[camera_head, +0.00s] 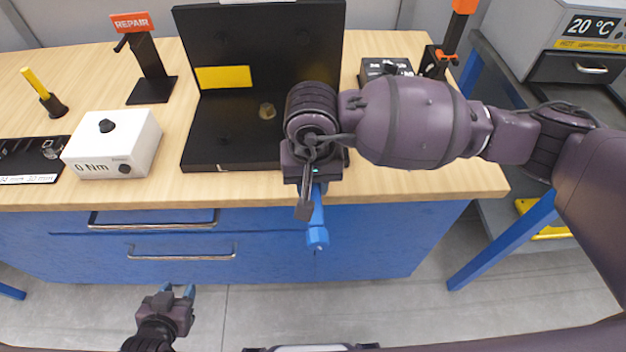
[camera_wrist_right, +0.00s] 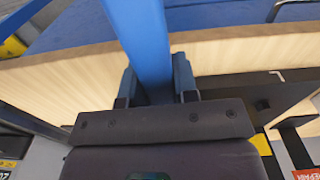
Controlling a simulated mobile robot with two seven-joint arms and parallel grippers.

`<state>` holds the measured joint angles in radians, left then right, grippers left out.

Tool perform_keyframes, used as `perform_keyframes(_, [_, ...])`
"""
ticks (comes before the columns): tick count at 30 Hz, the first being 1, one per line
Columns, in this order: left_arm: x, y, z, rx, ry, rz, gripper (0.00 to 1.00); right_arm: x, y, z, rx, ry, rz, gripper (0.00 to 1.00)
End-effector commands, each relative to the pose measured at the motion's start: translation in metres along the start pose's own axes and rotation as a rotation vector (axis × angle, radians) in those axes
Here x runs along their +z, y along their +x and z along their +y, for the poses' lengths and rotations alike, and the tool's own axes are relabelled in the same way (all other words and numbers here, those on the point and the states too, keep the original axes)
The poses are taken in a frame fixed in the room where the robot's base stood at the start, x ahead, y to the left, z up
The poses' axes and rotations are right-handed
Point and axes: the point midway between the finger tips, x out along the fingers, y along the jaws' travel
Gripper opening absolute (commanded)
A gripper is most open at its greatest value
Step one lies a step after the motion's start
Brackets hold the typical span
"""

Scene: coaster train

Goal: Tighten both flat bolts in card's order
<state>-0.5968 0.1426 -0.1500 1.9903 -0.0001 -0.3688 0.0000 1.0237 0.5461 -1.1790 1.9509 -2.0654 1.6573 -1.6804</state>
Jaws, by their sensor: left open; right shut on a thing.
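My right gripper (camera_head: 313,185) is shut on a blue tool (camera_head: 317,225) that hangs down past the bench's front edge. In the right wrist view the blue tool (camera_wrist_right: 140,35) runs between the two fingers. A black fixture (camera_head: 232,137) with an upright back plate stands mid-bench behind the right arm. A brownish bolt-like piece (camera_head: 267,111) is on its base; my arm hides the base's right part. A yellow plate (camera_head: 223,77) is on the fixture; I read no writing on it. My left gripper (camera_head: 178,292) is open and empty, low in front of the drawers.
A white box (camera_head: 113,145) reading "0 Nm" and a black tray (camera_head: 30,160) with mm labels sit at left. Behind them are a yellow-handled tool (camera_head: 40,90) and a REPAIR stand (camera_head: 150,70). A black dial box (camera_head: 385,68) stands right of the fixture. Drawer handles (camera_head: 180,252) protrude in front.

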Motion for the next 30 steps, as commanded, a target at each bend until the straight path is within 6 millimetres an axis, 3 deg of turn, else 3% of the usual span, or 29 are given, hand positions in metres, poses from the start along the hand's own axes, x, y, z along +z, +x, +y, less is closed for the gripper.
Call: perform_keyframes(30, [0.003, 0.0, 0.0, 0.0, 0.0, -0.005, 0.43, 0.0, 0.0, -0.011, 0.002, 0.074, -0.002, 0.0])
